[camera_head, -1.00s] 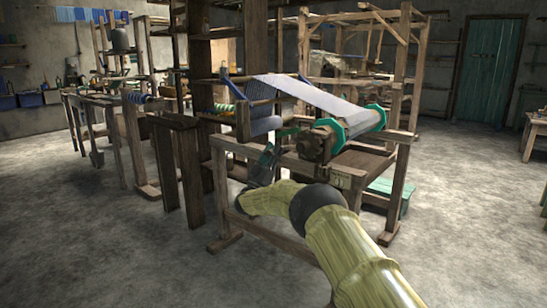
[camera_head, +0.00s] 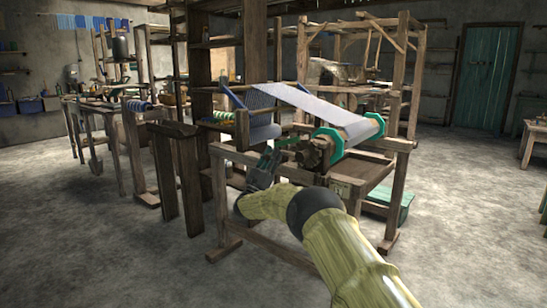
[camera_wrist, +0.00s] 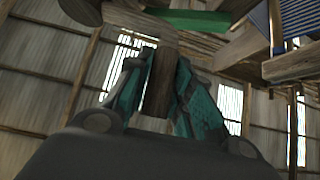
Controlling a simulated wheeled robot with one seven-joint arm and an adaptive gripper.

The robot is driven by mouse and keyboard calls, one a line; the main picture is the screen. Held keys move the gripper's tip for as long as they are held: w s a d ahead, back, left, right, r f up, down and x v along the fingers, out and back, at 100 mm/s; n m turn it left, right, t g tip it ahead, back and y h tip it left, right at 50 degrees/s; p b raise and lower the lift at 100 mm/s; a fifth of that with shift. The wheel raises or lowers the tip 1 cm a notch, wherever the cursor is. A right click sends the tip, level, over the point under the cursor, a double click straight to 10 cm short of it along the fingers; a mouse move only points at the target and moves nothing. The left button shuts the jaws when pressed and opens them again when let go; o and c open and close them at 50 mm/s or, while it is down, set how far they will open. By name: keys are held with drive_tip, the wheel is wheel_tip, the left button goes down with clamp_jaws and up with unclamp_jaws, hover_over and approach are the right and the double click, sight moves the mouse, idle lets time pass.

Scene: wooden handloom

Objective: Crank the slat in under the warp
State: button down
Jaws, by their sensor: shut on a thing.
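My gripper (camera_head: 262,170) is at the near end of the loom, below and left of the wooden end of the roller. In the wrist view its teal fingers (camera_wrist: 158,88) are closed around a brown wooden handle (camera_wrist: 160,82), which joins a wooden arm above it. The roller (camera_head: 358,130) has green octagonal flanges and carries the white warp (camera_head: 315,101), which runs up and back to a blue woven part (camera_head: 262,99). I cannot make out a separate slat under the warp.
The loom's wooden frame (camera_head: 219,195) stands close around my arm. A dark wooden bench (camera_head: 172,130) is at its left and a green box (camera_head: 402,207) low at its right.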

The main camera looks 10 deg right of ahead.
drive_tip(key=shift+a+r, duration=0.15)
drive_tip(key=shift+r, duration=0.1)
drive_tip(key=c, duration=1.3)
unclamp_jaws()
drive_tip(key=shift+a, duration=0.1)
drive_tip(key=shift+o, duration=0.2)
drive_tip(key=shift+d+f, duration=0.15)
drive_tip(key=shift+d, duration=0.05)
drive_tip(key=v, duration=1.2)
